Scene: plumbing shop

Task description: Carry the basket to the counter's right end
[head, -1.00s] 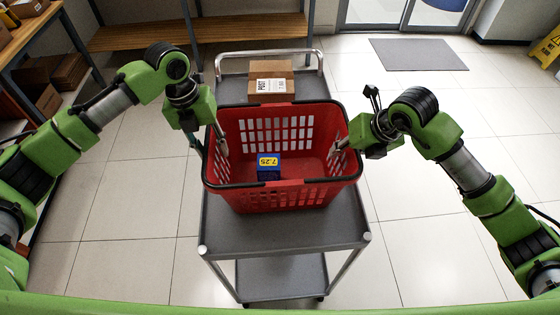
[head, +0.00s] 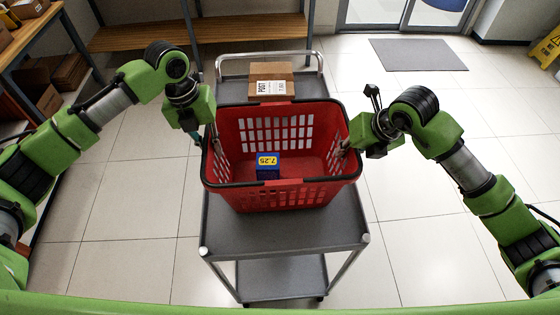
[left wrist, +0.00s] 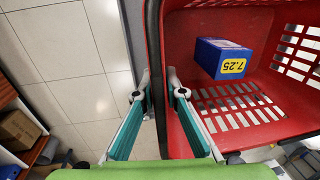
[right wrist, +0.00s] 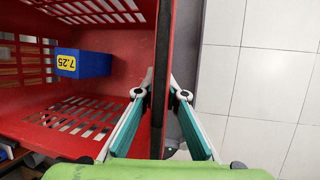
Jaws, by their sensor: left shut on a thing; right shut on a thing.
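The red basket (head: 245,197) with a black rim is upright over the top of a grey cart. Whether its base touches the cart is hard to tell. A blue box (head: 268,167) with a yellow "7.25" label lies inside it; the box also shows in the left wrist view (left wrist: 220,58) and right wrist view (right wrist: 82,63). My left gripper (head: 214,140) is shut on the basket's left side, one finger inside and one outside the rim. My right gripper (head: 343,147) is shut likewise on the right side. I cannot identify the counter in these views.
The grey cart (head: 280,236) has a metal handle at its far end. A cardboard box (head: 271,82) sits behind the basket. Shelves (head: 30,50) stand at the left. A yellow floor sign (head: 547,47) is at far right. Tiled floor (head: 440,100) is open to the right.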

